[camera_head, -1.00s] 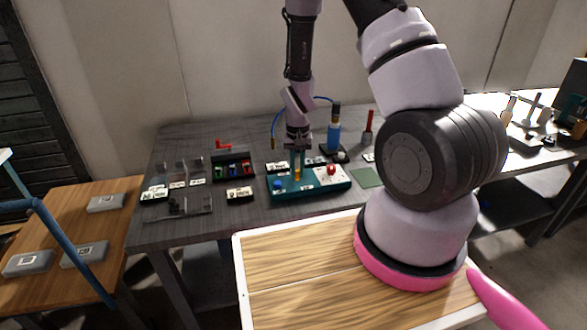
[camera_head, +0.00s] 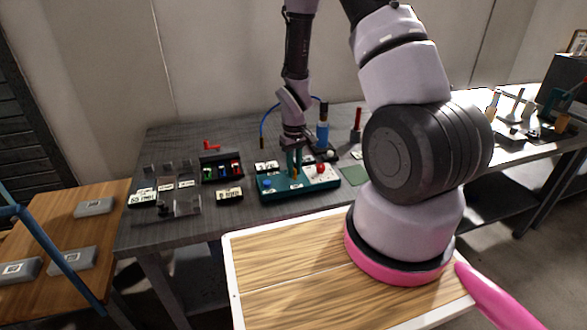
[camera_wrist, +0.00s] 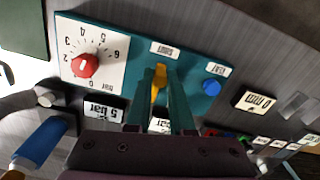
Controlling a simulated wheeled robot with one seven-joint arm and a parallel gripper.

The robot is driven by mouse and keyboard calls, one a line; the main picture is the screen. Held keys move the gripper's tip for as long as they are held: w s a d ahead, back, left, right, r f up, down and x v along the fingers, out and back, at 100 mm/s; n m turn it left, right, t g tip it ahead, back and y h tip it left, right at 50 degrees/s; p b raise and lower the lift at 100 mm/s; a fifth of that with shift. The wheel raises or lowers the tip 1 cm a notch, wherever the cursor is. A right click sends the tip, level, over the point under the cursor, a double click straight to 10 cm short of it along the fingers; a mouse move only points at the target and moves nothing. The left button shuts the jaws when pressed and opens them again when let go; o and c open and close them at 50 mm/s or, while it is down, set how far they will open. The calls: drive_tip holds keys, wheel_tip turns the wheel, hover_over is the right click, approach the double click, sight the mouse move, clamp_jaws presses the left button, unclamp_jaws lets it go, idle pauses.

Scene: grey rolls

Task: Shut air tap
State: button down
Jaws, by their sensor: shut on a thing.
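The air tap shows as a yellow handle (camera_wrist: 160,76) on the teal panel (camera_wrist: 205,55) in the wrist view. It stands between the two teal fingers of my gripper (camera_wrist: 161,90), which is shut on it. The fingers hide its lower part. A white "SHUT" label (camera_wrist: 165,49) is on the panel beyond the handle tip. In the head view my gripper (camera_head: 294,168) points down onto the teal panel on the grey bench, and little of the handle can be made out.
A red knob on a white dial (camera_wrist: 85,65) and a blue button (camera_wrist: 211,87) flank the tap on the panel. A blue cylinder (camera_head: 322,135) with a hose stands behind. A black rack (camera_head: 222,168) is left of the panel. The wooden top (camera_head: 290,265) in front is clear.

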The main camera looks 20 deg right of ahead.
drive_tip(key=c, duration=0.8)
unclamp_jaws()
drive_tip(key=shift+r, duration=0.1)
wheel_tip(320, 180, up, 11)
drive_tip(key=shift+f, duration=0.2)
